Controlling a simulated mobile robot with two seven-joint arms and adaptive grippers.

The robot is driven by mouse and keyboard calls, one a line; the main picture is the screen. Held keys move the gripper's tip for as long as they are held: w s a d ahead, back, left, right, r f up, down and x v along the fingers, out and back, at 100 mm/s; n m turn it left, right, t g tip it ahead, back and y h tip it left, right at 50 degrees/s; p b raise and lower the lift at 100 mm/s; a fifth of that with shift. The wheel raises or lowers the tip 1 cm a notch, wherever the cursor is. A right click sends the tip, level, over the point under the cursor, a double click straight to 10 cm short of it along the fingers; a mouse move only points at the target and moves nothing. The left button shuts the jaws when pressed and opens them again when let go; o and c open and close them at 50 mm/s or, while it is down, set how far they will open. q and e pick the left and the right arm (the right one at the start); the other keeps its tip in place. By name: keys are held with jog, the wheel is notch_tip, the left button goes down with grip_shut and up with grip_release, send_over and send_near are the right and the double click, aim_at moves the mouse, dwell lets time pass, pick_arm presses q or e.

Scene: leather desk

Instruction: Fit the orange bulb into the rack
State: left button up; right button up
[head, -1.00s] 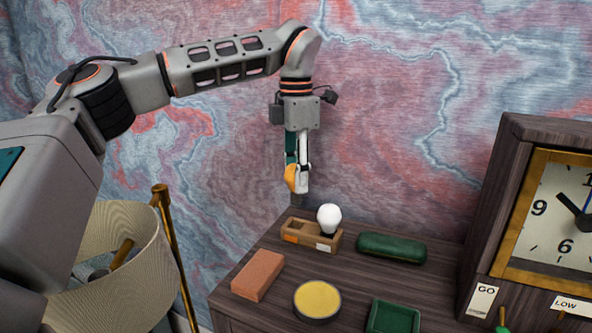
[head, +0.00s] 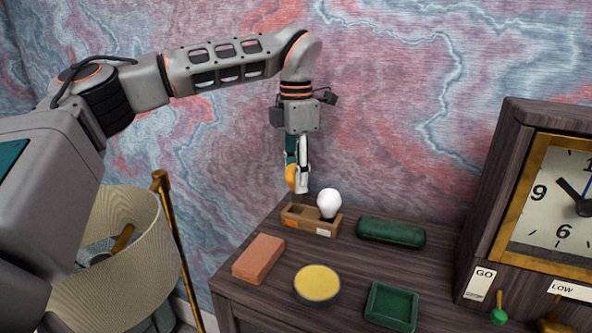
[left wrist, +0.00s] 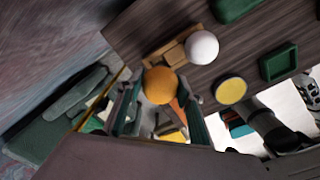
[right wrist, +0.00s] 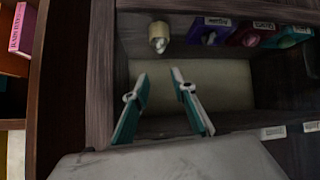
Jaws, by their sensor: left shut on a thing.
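My left gripper (head: 298,180) is shut on the orange bulb (head: 291,177), above the left end of the wooden rack (head: 310,227). A small gap shows between bulb and rack in the head view. The rack holds a white bulb (head: 329,202) upright at its right end; its left part looks empty. In the left wrist view the orange bulb (left wrist: 160,85) sits between the fingers and covers part of the rack (left wrist: 169,52), with the white bulb (left wrist: 202,47) beside it. My right gripper (right wrist: 163,80) is open and empty in the right wrist view, in front of a compartment.
On the desk (head: 360,262) are a red-brown block (head: 258,259), a round yellow-topped tin (head: 317,283), a green case (head: 391,232) and a green tray (head: 391,306). A large clock (head: 560,205) stands right; a lampshade (head: 125,255) is at lower left.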

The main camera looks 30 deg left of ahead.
pick_arm(q)
jog(key=shift+f, duration=1.8)
jog(key=shift+f+b, duration=0.2)
jog(key=shift+b, duration=0.1)
jog(key=o, duration=1.1)
jog(key=shift+r+p, duration=0.3)
jog(key=shift+r, duration=4.2)
